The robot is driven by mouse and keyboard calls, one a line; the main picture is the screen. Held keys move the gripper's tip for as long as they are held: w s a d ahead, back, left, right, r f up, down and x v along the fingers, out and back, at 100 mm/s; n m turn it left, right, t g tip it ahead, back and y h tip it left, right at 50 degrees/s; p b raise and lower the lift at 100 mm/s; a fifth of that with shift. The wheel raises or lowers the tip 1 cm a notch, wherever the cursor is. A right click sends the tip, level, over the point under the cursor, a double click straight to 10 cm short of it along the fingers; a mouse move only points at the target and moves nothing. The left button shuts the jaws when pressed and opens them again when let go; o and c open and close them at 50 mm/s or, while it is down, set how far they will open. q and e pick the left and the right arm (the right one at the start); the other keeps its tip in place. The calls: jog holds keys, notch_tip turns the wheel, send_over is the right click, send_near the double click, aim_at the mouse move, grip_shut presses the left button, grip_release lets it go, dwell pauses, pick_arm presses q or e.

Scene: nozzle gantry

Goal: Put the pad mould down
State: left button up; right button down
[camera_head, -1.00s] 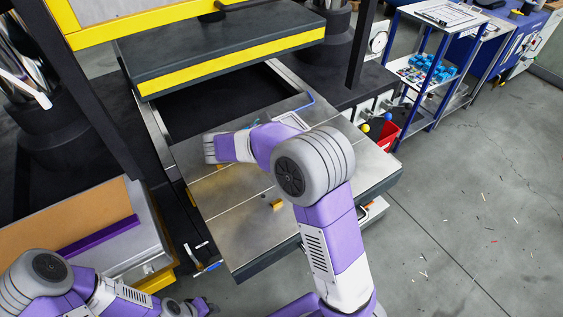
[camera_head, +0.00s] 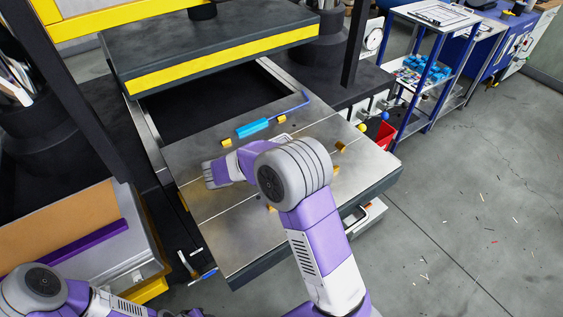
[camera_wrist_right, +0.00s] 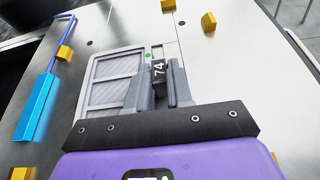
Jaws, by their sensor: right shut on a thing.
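The pad mould (camera_wrist_right: 112,84) is a pale grey framed piece with ribbed panels and a dark block marked 74 at its right side. My right gripper (camera_wrist_right: 158,92) is shut on the mould at this block. The mould is over the metal plate (camera_wrist_right: 240,60); I cannot tell whether it touches it.
Several yellow blocks (camera_wrist_right: 65,53) stand on the plate around the mould. A cyan bar with a blue rod (camera_wrist_right: 37,108) lies left of it, also in the head view (camera_head: 254,128). The yellow-edged press head (camera_head: 220,62) is behind. A blue-framed shelf (camera_head: 433,75) stands right.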

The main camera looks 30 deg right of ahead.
jog(key=shift+r, duration=0.1)
jog(key=shift+f, duration=0.2)
jog(key=c, duration=1.5)
grip_release()
jog(key=shift+f, duration=0.15)
jog(key=o, duration=0.5)
jog(key=shift+r, duration=0.25)
jog(key=p+v, duration=0.1)
jog(key=v, duration=1.1)
jog(key=shift+r, duration=0.1)
